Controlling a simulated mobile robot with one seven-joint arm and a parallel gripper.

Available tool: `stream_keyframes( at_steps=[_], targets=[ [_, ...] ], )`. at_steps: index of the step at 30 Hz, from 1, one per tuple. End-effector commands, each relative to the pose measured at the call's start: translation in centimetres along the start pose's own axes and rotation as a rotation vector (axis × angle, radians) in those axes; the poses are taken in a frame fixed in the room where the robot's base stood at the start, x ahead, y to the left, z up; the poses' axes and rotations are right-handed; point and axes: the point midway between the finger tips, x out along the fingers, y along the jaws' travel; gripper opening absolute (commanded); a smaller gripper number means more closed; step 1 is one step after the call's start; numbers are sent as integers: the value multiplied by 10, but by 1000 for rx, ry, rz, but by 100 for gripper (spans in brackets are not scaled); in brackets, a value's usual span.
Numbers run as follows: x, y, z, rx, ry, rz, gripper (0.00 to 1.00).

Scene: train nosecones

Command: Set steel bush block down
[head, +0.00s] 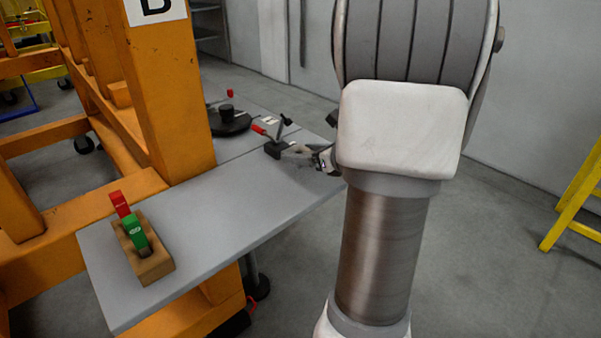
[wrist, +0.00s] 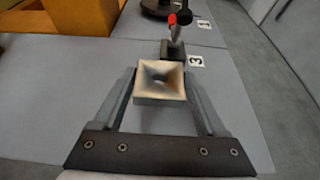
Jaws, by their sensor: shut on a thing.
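The steel bush block (wrist: 160,94) is a pale square block with a funnel-shaped hollow in its face. In the wrist view it sits between the two fingers of my gripper (wrist: 162,88), which is shut on it. The grey table top (wrist: 62,95) lies beneath. I cannot tell whether the block touches the table. In the head view my gripper (head: 318,155) is at the far right part of the grey table (head: 215,205), partly hidden behind my arm. The block is too small there to make out clearly.
A dark toggle clamp with a red handle (wrist: 174,46) stands just beyond the block, beside a label marked 3 (wrist: 197,61). A round black fixture (head: 228,118) is further back. A wooden holder (head: 146,258) with red and green pieces stands front left. An orange frame (head: 165,95) borders the left.

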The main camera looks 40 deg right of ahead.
Motion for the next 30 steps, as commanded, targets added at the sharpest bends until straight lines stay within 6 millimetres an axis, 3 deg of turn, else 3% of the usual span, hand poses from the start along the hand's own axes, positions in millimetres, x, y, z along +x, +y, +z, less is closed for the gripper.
stream_keyframes(
  at_steps=[5, 13, 25, 26, 30],
  targets=[
    [10, 1, -3, 0, -2, 0, 0],
    [24, 1, -37, 1, -1, 0, 0],
    [25, 1, -41, -1, -3, 0, 0],
    [25, 1, -42, 0, 0, 0, 76],
    [25, 1, -41, 0, 0, 0, 100]
  ],
)
